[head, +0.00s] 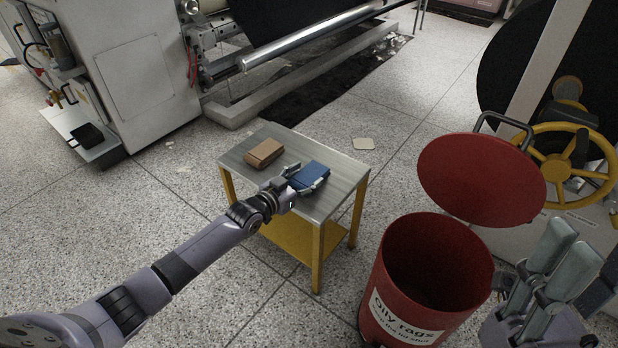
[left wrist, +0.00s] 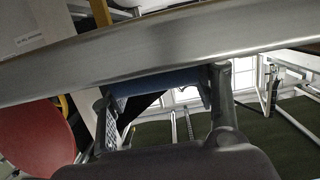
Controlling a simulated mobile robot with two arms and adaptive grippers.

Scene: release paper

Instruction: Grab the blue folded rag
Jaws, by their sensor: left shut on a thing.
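The blue folded rag (head: 311,174) is at the right part of the small metal-topped table (head: 335,180) in the head view. My left gripper (head: 306,181) is shut on it, with a finger on either side. In the left wrist view the blue rag (left wrist: 160,82) shows between the two fingers (left wrist: 165,100), close against the grey table edge (left wrist: 150,55). I cannot tell whether it is clear of the tabletop. My right gripper (head: 560,270) is at the lower right of the head view, away from the table; its opening is unclear.
A brown folded rag (head: 264,152) lies on the table left of the blue one. A red bin (head: 425,290) labelled "Oily rags" stands open at the right front, its red lid (head: 482,178) raised. Machines stand at the back left and right.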

